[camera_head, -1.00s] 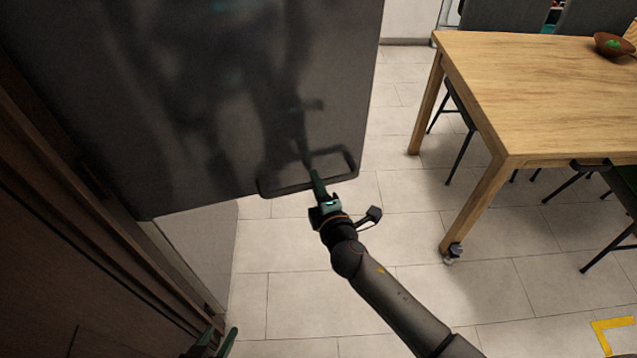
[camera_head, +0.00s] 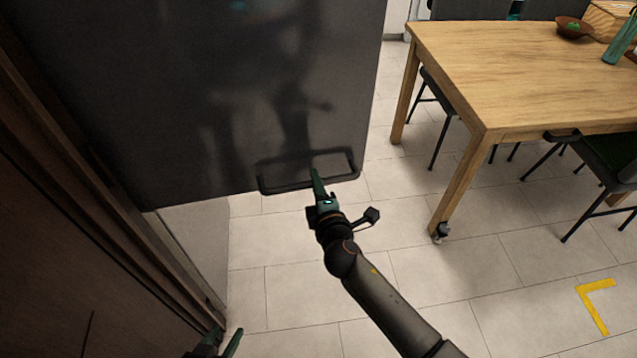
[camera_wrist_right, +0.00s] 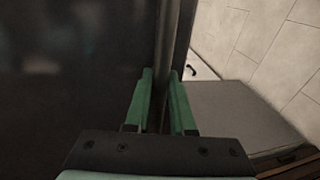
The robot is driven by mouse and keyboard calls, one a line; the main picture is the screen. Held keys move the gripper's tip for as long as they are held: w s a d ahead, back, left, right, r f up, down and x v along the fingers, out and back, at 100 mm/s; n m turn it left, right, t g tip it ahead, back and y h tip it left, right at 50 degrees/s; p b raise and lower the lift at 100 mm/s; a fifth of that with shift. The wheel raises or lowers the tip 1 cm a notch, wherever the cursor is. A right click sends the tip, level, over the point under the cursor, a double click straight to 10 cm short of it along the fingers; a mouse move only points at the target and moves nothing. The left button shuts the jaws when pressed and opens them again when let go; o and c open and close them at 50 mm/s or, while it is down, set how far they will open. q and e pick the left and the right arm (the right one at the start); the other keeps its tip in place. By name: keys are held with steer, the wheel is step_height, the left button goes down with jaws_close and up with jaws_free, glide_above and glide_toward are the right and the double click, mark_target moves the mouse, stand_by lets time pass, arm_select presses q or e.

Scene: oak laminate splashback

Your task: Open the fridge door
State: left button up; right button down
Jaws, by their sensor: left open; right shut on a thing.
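The fridge door (camera_head: 200,110) is a large dark grey, glossy panel across the upper left of the head view. It stands swung out over the floor. Its dark bar handle (camera_head: 285,187) runs along the lower edge of the visible face. My right gripper (camera_head: 316,180) is shut on the handle. In the right wrist view, the green fingers of my right gripper (camera_wrist_right: 160,95) sit on both sides of the handle bar (camera_wrist_right: 167,50). My left gripper (camera_head: 224,343) is open, low at the bottom edge of the head view, and partly cut off.
A wooden table (camera_head: 530,80) with dark chairs (camera_head: 610,155) stands at the right; a bowl (camera_head: 573,27) is on it. Dark wood panelling (camera_head: 60,230) runs along the left. Pale tiled floor (camera_head: 300,290) is open between, with a yellow corner mark (camera_head: 597,303) at right.

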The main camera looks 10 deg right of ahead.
steer(key=shift+s, duration=0.1)
stand_by(0.4)
steer(key=c, duration=0.8)
jaws_free()
steer(key=shift+o, duration=0.2)
arm_select(q)
steer(key=shift+s, duration=0.1)
